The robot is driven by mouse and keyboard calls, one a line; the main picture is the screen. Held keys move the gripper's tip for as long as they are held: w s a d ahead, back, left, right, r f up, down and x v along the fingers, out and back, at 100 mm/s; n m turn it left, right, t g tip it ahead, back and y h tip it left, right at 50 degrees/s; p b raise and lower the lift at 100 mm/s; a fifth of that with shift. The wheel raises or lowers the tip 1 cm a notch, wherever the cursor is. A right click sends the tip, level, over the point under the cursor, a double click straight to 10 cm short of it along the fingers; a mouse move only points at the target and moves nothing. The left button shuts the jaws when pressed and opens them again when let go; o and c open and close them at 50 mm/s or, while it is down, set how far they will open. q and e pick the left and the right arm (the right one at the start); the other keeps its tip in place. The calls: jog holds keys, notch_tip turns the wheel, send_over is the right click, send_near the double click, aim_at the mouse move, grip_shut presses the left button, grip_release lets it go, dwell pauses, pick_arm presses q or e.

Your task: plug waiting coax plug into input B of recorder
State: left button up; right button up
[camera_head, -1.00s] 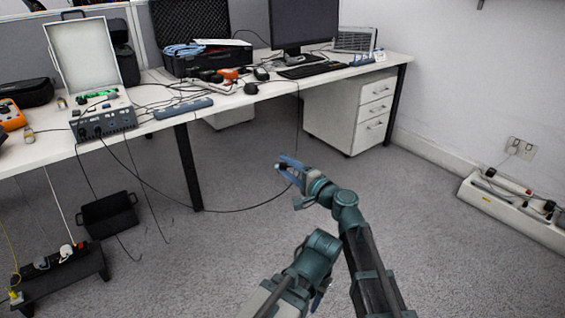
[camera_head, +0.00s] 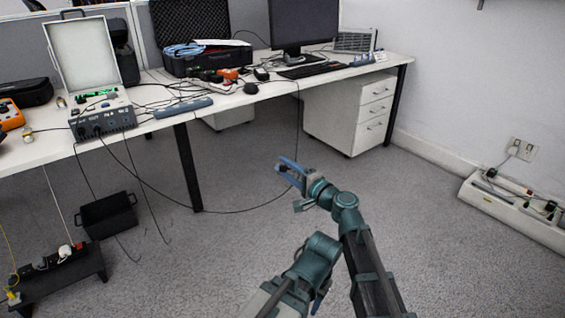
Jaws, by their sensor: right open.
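The recorder (camera_head: 103,122) is a grey box with sockets and knobs on its front, near the front edge of the desk at the left. Dark cables run from its front and hang below the desk edge. I cannot make out which socket is input B, nor single out the waiting coax plug. My right gripper (camera_head: 285,168) has blue fingers and is open. It is over the floor, in front of the desk and well to the right of the recorder. My left arm is at the bottom middle; its gripper is mostly hidden behind the arm.
The desk (camera_head: 235,98) also holds an open black case (camera_head: 178,65), a monitor (camera_head: 303,22), a keyboard (camera_head: 312,69) and a power strip (camera_head: 183,107). A drawer unit (camera_head: 340,112) stands below. A dark bin (camera_head: 108,215) is on the floor. A cable loop hangs behind my right gripper.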

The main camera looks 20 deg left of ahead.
grip_shut()
notch_tip(320, 180, up, 5)
jog(key=p, duration=0.5)
dwell(0.4)
